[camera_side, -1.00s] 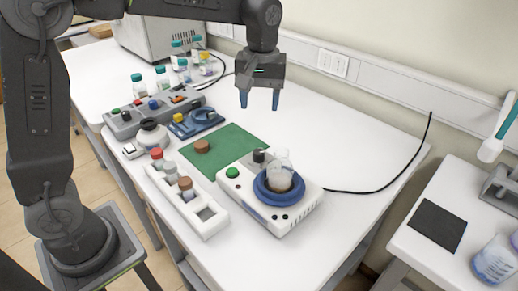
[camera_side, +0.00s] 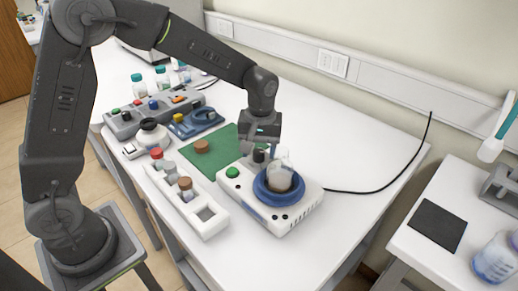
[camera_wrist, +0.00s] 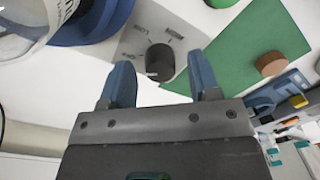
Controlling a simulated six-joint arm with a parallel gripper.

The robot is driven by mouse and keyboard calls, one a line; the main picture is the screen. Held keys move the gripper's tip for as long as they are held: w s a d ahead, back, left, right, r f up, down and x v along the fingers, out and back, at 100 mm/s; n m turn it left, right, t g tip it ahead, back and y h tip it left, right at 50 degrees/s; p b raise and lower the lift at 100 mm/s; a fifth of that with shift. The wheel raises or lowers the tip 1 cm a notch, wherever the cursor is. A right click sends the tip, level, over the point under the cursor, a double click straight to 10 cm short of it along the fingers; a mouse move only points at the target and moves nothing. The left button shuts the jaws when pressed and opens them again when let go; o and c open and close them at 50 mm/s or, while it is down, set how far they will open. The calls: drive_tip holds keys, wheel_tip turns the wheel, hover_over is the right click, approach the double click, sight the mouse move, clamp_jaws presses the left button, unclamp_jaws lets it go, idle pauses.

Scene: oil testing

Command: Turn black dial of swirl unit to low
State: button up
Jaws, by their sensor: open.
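The swirl unit (camera_side: 238,189) is a white box with a blue ring and a beaker (camera_side: 279,179) of cloudy liquid on it. Its black dial (camera_wrist: 160,62) shows in the wrist view, with small OFF, LOW and HIGH-like labels around it. In the side view the dial (camera_side: 259,156) is partly hidden by my gripper (camera_side: 260,149). My gripper is low over the unit, behind the beaker. In the wrist view the open blue fingers (camera_wrist: 160,66) stand on either side of the dial. Contact cannot be told.
The beaker is close to my gripper. A green mat (camera_side: 212,150) with a brown cap (camera_side: 201,146) lies beside the unit. A white rack (camera_side: 187,207) with vials stands at the front left. A black cable (camera_side: 365,192) runs to the right, where the table is mostly clear.

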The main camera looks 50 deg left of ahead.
drive_tip(key=shift+f, duration=0.1)
drive_tip(key=shift+c, duration=0.4)
drive_tip(key=c, duration=0.8)
drive_tip(key=shift+c, duration=0.2)
drive_tip(key=shift+m, duration=0.3)
drive_tip(key=m, duration=0.5)
drive_tip(key=shift+m, duration=0.3)
drive_tip(key=m, duration=0.5)
drive_tip(key=shift+m, duration=0.4)
drive_tip(key=o, duration=0.9)
